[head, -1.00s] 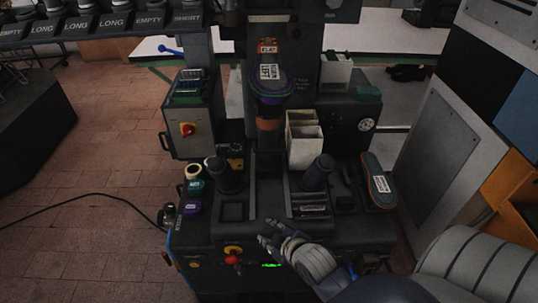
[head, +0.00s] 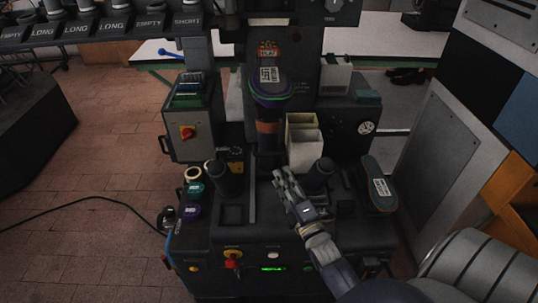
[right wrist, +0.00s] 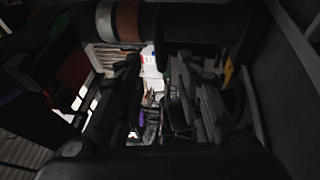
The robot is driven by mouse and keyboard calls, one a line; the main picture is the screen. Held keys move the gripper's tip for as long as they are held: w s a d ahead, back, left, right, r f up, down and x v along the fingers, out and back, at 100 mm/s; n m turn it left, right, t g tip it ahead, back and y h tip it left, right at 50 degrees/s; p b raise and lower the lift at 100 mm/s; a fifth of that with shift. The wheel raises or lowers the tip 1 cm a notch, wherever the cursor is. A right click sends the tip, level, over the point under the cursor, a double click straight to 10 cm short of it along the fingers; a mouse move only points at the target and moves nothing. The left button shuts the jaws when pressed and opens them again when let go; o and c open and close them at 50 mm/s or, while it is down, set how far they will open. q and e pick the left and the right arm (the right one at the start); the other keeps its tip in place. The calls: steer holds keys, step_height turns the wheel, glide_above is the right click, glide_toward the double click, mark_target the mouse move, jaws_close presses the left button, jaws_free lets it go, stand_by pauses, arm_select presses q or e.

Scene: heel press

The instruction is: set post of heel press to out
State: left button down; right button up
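The heel press (head: 215,240) stands in the middle of the head view. An upright dark post with a brown band (head: 267,127) rises at its centre, topped by a purple and green cap (head: 270,95) with a white label. My right gripper (head: 284,176) is over the press's front deck, in front of the post and just left of the right dark cylinder (head: 320,172). In the right wrist view its two fingers stand apart with nothing seen between them. That view is dark, and I cannot tell whether the gripper touches anything. My left gripper is not in view.
Cream bins (head: 303,148) stand right of the post. Another dark cylinder (head: 229,180) stands on the left of the deck. A red knob (head: 232,262) is on the front panel. A grey cabinet (head: 435,150) is at the right. The floor at the left is open apart from a cable (head: 95,200).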

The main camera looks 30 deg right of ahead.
mark_target(269, 153)
steer(key=p+x, duration=0.1)
steer(key=x, duration=0.9)
steer(key=shift+w, duration=0.25)
steer(key=shift+c, duration=0.5)
jaws_close()
